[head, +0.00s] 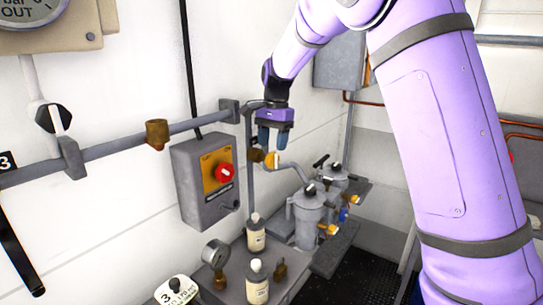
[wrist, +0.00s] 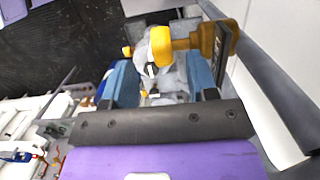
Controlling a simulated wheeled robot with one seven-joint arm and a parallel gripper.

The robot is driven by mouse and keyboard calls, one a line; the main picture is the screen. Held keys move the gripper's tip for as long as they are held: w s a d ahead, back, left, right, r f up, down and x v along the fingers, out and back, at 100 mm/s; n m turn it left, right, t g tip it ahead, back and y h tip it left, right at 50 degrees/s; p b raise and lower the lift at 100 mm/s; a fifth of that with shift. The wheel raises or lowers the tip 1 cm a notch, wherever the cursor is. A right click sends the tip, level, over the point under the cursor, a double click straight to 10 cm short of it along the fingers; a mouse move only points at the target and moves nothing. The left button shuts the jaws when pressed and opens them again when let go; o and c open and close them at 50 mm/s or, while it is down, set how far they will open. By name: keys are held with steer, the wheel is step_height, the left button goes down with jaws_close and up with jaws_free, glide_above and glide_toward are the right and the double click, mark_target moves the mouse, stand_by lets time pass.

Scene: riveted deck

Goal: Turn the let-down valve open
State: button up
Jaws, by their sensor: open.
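My gripper (head: 272,143) points down with its blue fingers apart, just above a brass valve with an orange knob (head: 272,160) that bears a white mark. No label naming this as the let-down valve is readable. In the wrist view my gripper (wrist: 159,65) is open, and an orange-and-grey knob (wrist: 160,46) with a white mark shows beyond and between the fingertips. A brass pipe fitting (wrist: 205,32) joins it on the right. The fingers do not appear closed on the knob, and I cannot tell whether they touch it.
A grey box with a red knob (head: 225,173) hangs on the wall left of my gripper. Grey canisters (head: 308,215) with brass valves stand below right. Bottles (head: 256,235) and a gauge (head: 214,254) stand on the bench. A grey pipe (head: 110,145) runs along the wall.

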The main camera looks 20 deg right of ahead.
steer(key=shift+w+d+r, duration=0.1)
steer(key=shift+d+r, duration=0.05)
steer(key=shift+r, duration=1.1)
steer(key=shift+w+d+r, duration=0.1)
steer(key=shift+r, duration=1.1)
steer(key=s+d+r+n+t, duration=0.1)
steer(key=s+d+r+n, duration=0.2)
steer(key=s, duration=0.7)
steer(key=s+d+r+n+t, duration=0.2)
steer(key=s+d+r, duration=0.15)
steer(key=s, duration=0.65)
steer(key=s+f+n+t, duration=0.1)
steer(key=s+f+n, duration=0.1)
steer(key=s, duration=0.7)
steer(key=s+f+n+t+h, duration=0.1)
steer(key=s+f+n+t, duration=0.1)
steer(key=s, duration=0.6)
steer(key=shift+s+f+n, duration=0.4)
steer(key=shift+f+n, duration=0.1)
steer(key=shift+n, duration=0.4)
